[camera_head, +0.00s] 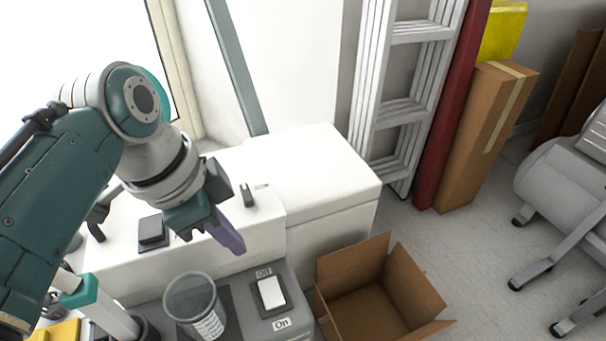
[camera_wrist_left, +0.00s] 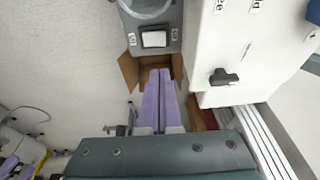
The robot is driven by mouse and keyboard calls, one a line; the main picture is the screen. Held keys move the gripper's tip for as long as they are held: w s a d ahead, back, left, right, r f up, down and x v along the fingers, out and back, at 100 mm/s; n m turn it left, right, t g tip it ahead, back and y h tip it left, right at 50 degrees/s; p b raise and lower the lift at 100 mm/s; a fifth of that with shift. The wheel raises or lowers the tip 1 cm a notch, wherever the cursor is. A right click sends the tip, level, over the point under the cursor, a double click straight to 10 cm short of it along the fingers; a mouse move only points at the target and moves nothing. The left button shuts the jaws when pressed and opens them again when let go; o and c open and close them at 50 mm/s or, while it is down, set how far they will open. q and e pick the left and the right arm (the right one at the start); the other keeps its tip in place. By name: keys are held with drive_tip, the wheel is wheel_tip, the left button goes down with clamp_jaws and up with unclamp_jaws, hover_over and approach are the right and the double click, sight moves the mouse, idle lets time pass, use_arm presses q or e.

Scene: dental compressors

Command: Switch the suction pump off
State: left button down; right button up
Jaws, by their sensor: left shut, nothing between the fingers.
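The suction pump's grey panel (camera_head: 238,297) carries a white rocker switch (camera_head: 271,293) between an "Off" label (camera_head: 263,272) at its far end and an "On" label (camera_head: 281,323) at its near end. I cannot tell which way the rocker is tilted. The switch also shows at the top of the left wrist view (camera_wrist_left: 153,38). My left gripper (camera_head: 238,246) is shut and empty, its purple fingers together. It is above and behind the switch in the head view, apart from it. The fingers show closed in the left wrist view (camera_wrist_left: 158,76). My right gripper is not in view.
A clear jar (camera_head: 193,300) stands left of the switch. A white cabinet (camera_head: 320,170) rises behind, with a black knob (camera_head: 247,195) and a dark square switch (camera_head: 152,232) nearby. An open cardboard box (camera_head: 370,300) sits on the floor at right. A ladder (camera_head: 405,90) leans behind.

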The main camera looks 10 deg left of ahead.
sight(269, 285)
use_arm(q)
drive_tip(key=shift+f, duration=0.25)
drive_tip(key=b+x, duration=0.3)
drive_tip(key=x, duration=0.1)
drive_tip(key=b+x, duration=0.3)
drive_tip(key=x, duration=0.1)
drive_tip(key=b+x, duration=0.4)
drive_tip(key=shift+s+a+f, duration=0.15)
drive_tip(key=shift+a+f, duration=0.05)
drive_tip(key=shift+f, duration=0.25)
drive_tip(key=shift+a+f+b, duration=0.1)
drive_tip(key=shift+f+b, duration=0.4)
drive_tip(key=shift+f, duration=0.05)
